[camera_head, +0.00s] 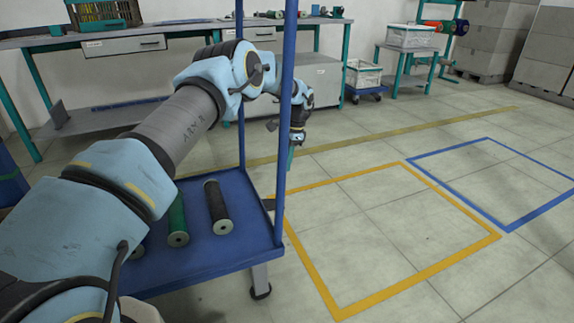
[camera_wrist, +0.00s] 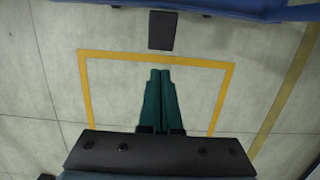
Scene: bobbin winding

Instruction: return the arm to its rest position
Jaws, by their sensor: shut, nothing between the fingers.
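My arm reaches from the lower left across the blue cart (camera_head: 225,262) in the head view. My gripper (camera_head: 291,160) hangs just beyond the cart's right-hand post, pointing down over open floor. In the wrist view, my gripper's two green fingers (camera_wrist: 160,74) lie side by side, shut with nothing between them. A yellow floor square (camera_wrist: 228,90) shows below them. Which thing marks the rest position cannot be told from these views.
A dark bobbin (camera_head: 217,206) and a green bobbin (camera_head: 177,222) lie on the cart shelf, with another partly hidden by my arm. The blue post (camera_head: 286,100) stands close to my gripper. A workbench (camera_head: 120,48) stands behind. The floor at right is clear.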

